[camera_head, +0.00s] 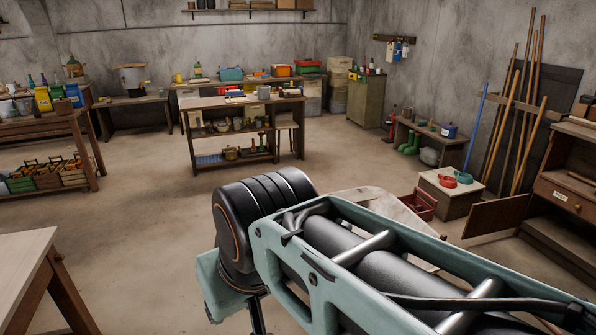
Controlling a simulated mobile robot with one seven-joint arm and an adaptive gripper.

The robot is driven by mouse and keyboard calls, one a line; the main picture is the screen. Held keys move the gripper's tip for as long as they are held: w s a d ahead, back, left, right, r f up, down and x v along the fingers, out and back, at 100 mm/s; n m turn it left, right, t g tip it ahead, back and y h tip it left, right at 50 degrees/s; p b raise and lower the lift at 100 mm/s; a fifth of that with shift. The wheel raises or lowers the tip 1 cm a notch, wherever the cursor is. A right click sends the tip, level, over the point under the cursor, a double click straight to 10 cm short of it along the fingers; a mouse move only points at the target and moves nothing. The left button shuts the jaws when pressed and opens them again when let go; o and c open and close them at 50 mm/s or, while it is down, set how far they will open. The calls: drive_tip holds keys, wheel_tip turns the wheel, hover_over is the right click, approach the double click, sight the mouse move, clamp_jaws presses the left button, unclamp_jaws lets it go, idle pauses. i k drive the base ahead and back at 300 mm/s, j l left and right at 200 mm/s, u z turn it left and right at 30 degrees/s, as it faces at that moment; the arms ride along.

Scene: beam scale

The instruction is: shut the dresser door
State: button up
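A brown wooden dresser (567,196) stands at the right edge, partly cut off by the frame. Its low door (497,216) stands open, swung out to the left. The space under its drawer shows open and dark. My arm's teal links and black joint fill the lower middle and right, left of and in front of the dresser. My gripper does not show clearly; the arm's end is hidden behind the links or below the frame.
A pale-topped box (450,193) with red and teal rings stands left of the door, beside a red crate (418,205). Long poles (520,110) lean on the wall behind. A table (25,265) is at lower left. The middle floor is clear.

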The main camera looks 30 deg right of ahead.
sight(492, 217)
drive_tip(key=i+z, duration=0.3)
drive_tip(key=i, duration=0.85)
drive_tip(key=i+z, duration=0.1)
drive_tip(key=i, duration=1.05)
drive_tip(key=i+j+z, duration=0.15)
drive_tip(key=i, duration=1)
drive_tip(key=i+j+z, duration=0.1)
drive_tip(key=i+z, duration=0.15)
drive_tip(key=i, duration=0.9)
drive_tip(key=i+z, duration=0.25)
drive_tip(key=i, duration=0.25)
drive_tip(key=i+z, duration=0.3)
drive_tip(key=i, duration=0.25)
drive_tip(key=i+z, duration=0.35)
drive_tip(key=i, duration=0.15)
drive_tip(key=i+j+z, duration=0.1)
drive_tip(key=i+z, duration=0.2)
drive_tip(key=i, duration=0.2)
drive_tip(key=i+z, duration=1.2)
drive_tip(key=i+j+z, duration=0.2)
drive_tip(key=i+z, duration=0.2)
drive_tip(key=i, duration=0.15)
